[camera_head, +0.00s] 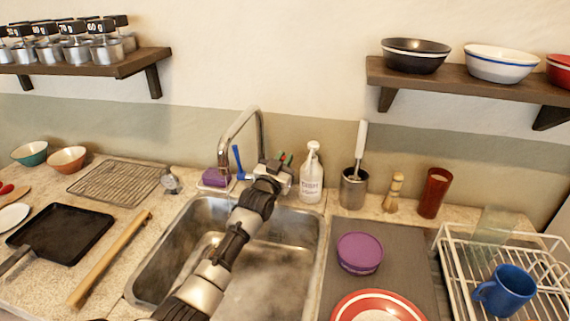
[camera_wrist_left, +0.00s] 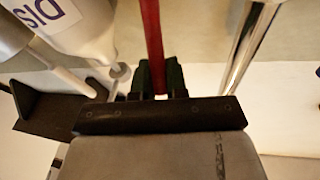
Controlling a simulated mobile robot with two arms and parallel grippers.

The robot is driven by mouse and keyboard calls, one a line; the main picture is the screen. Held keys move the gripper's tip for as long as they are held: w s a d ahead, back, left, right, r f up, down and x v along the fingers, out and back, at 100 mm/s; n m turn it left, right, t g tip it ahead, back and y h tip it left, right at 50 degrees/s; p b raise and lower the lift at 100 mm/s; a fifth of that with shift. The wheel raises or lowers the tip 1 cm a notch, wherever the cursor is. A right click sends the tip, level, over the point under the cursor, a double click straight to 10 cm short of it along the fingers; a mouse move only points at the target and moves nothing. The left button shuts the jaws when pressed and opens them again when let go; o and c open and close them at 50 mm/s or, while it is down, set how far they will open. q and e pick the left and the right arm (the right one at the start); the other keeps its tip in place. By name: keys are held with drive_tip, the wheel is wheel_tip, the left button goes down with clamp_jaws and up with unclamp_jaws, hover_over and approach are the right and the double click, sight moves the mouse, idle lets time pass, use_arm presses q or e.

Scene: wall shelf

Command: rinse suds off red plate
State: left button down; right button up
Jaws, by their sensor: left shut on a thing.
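The red plate (camera_head: 345,304), with a pale ring, lies on the grey mat (camera_head: 400,255) right of the sink; the bottom frame edge cuts it off. I cannot make out suds on it. My left gripper (camera_head: 283,161) reaches over the sink to the tap's right side. In the left wrist view its fingers (camera_wrist_left: 160,76) are shut on a red lever (camera_wrist_left: 152,35). My right gripper is not in view.
A purple sponge (camera_head: 214,177), a soap bottle (camera_head: 312,172) and a brush holder (camera_head: 353,190) stand behind the sink. A purple lidded tub (camera_head: 359,253) sits on the mat. A dish rack (camera_head: 455,262) with a blue mug (camera_head: 507,289) stands at right.

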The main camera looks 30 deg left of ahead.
use_arm(q)
drive_tip(key=c, duration=1.2)
unclamp_jaws()
drive_tip(key=shift+o, duration=0.2)
drive_tip(key=shift+s+p, duration=0.3)
drive_tip(key=shift+p, duration=0.1)
drive_tip(key=s+f+p, duration=0.2)
drive_tip(key=s+p, duration=0.3)
drive_tip(key=s, duration=0.5)
drive_tip(key=shift+d+p, duration=0.3)
drive_tip(key=shift+f, duration=0.1)
